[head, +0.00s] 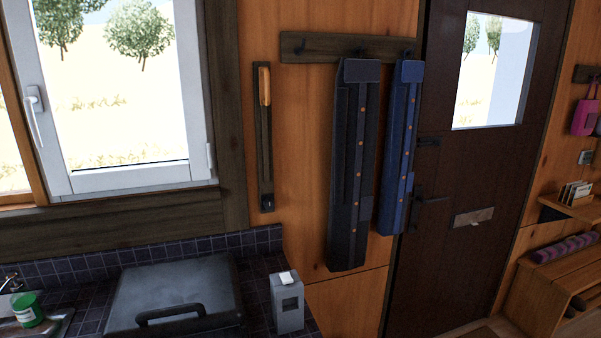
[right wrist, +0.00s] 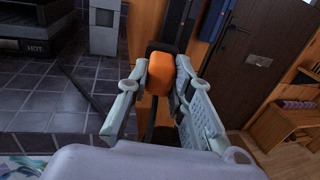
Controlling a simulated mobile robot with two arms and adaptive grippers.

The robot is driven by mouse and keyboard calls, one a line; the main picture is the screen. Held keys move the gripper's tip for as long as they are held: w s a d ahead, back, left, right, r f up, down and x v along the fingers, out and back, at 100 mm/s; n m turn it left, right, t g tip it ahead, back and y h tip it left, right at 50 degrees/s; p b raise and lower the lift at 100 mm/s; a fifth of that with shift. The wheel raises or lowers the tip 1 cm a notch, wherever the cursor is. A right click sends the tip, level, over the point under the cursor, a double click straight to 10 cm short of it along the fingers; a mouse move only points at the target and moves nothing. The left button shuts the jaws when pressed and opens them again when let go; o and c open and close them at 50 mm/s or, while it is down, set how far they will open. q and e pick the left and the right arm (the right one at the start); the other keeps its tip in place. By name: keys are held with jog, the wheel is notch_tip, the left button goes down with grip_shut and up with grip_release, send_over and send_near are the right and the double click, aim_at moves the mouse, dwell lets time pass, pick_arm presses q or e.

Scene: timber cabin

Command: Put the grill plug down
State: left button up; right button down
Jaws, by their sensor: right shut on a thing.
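The grill plug (right wrist: 158,76) is an orange block with a black end, in the right wrist view. My right gripper (right wrist: 160,80) is shut on it, one finger on each side. A dark strip, perhaps its cord, runs down below it between the fingers. The grill (head: 175,295) is a dark lidded box with a black front handle on the tiled counter in the head view; its front marked "HOT" (right wrist: 35,47) shows in the right wrist view. Neither gripper shows in the head view, and my left gripper is in neither view.
A grey box with a white top piece (head: 288,305) stands right of the grill. The dark tiled counter (right wrist: 50,100) has bare room in front of the grill. A green-and-white tub (head: 28,310) is at the left.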

jog(key=s+d+r+m+h, duration=0.1)
jog(key=s+d+r, duration=0.2)
jog(key=s+d, duration=0.2)
jog(key=shift+s+d+r+h, duration=0.2)
jog(key=shift+s+r+h, duration=0.15)
jog(key=shift+s, duration=0.2)
